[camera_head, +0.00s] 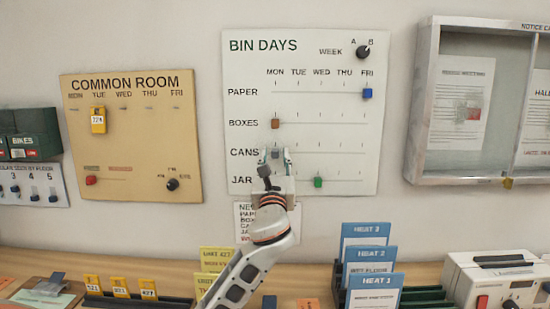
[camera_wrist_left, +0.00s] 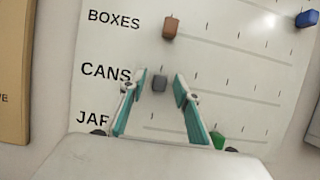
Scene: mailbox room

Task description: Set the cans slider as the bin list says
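The BIN DAYS board (camera_head: 235,70) hangs on the wall, with slider rows under MON to FRI. The grey cans slider (camera_head: 276,153) is at the MON end of the CANS row. It shows in the left wrist view (camera_wrist_left: 159,84) between my fingertips. My left gripper (camera_head: 275,157) is open, its two teal-lined fingers on either side of the grey knob; I cannot tell whether they touch it. A white list sheet (camera_head: 243,214) below the board begins PAPER, BOX, CANS, JAR; my left arm hides its right part. My right gripper is not in view.
The blue paper slider (camera_head: 367,93) is at FRI, the brown boxes slider (camera_head: 275,123) at MON, the green jars slider (camera_head: 318,182) near WED. A WEEK A/B knob (camera_head: 363,52) is above. Blue booklets (camera_head: 368,233) stand on the shelf below.

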